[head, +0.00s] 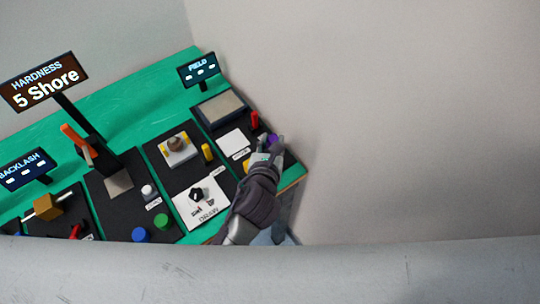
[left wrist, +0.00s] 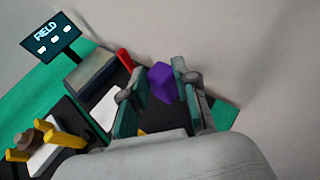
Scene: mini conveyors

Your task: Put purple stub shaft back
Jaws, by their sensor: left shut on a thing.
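The purple stub shaft (head: 272,139) shows at the right end of the green bench, at the tip of my left gripper (head: 266,152). In the left wrist view the purple shaft (left wrist: 162,82) is a short block between the two fingers of my left gripper (left wrist: 158,84). The gripper is shut on it, over the black mat by the bench's right edge. The shaft's lower end is hard to make out, so I cannot tell whether it touches the mat. My right gripper is not in view.
A red peg (head: 254,119) stands just left of the shaft, near a white card (head: 233,143) and a grey pad (head: 220,107). The FIELD display (head: 198,69) stands behind. The wall is close at right.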

